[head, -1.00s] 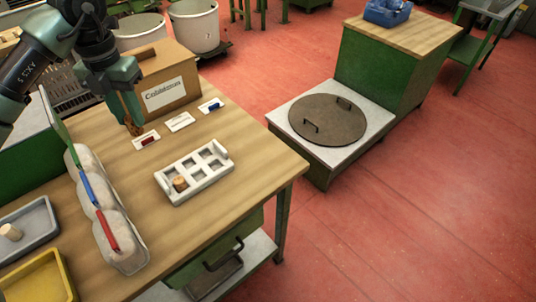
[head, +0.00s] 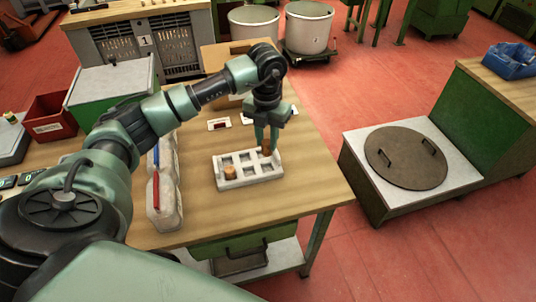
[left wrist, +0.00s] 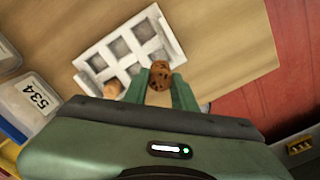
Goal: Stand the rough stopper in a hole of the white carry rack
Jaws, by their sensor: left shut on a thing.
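The white carry rack (head: 220,183) lies on the wooden table, with several square holes in two rows. A lighter cork stopper (head: 230,172) stands in its front-left hole; it also shows in the left wrist view (left wrist: 113,89). My left gripper (head: 267,145) points down at the rack's right end, shut on the dark, speckled rough stopper (head: 267,151). In the left wrist view the rough stopper (left wrist: 160,74) sits between the fingers, by an end of the rack (left wrist: 92,53). I cannot tell whether its lower end is inside a hole. My right gripper is not in view.
Pale bins with coloured strips (head: 164,215) stand left of the rack, below my left arm. A small card with a dark red sample (head: 219,124) lies behind the rack. A cardboard box (head: 215,55) stands at the back. The table in front of the rack is clear.

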